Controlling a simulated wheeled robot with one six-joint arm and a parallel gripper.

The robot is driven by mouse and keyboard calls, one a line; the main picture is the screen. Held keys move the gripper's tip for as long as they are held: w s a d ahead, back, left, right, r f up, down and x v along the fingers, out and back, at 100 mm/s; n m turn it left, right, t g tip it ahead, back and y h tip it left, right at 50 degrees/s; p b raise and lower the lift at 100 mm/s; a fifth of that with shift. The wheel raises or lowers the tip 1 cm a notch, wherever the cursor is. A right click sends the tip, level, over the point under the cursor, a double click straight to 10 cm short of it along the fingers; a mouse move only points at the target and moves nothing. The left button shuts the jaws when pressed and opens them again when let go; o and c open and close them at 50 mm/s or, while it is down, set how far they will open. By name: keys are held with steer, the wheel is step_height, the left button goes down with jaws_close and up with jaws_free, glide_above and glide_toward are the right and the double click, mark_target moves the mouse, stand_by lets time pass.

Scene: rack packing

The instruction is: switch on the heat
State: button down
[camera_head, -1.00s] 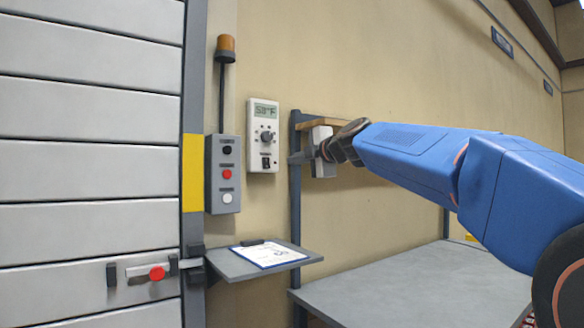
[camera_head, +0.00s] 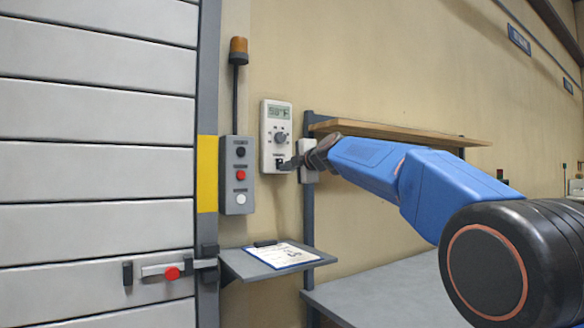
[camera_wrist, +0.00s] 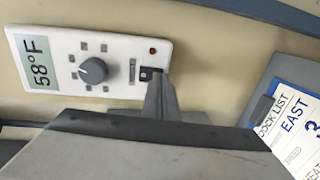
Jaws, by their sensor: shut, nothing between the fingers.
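The white heat control panel (camera_head: 277,112) is on the wall, with a display reading 58°F in the wrist view. Its round grey knob (camera_wrist: 92,70) sits beside the display. A small dark rocker switch (camera_wrist: 148,74) is at the panel's other end, lower in the head view, near a small red lamp (camera_wrist: 152,50); I cannot tell if the lamp is lit. My gripper (camera_wrist: 160,84) is shut and empty. Its tips are right at the rocker switch and partly cover it; I cannot tell whether they touch. In the head view my gripper (camera_head: 287,164) overlaps the panel's lower part.
A grey button box (camera_head: 237,176) with an amber beacon (camera_head: 238,50) stands left of the panel. Below is a small shelf (camera_head: 240,268) with a clipboard (camera_head: 284,254); the clipboard also shows in the wrist view (camera_wrist: 290,115). A wooden shelf (camera_head: 400,131) on a post is to the right.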

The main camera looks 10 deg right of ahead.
steer(key=shift+w, duration=0.25)
steer(key=shift+a, duration=0.1)
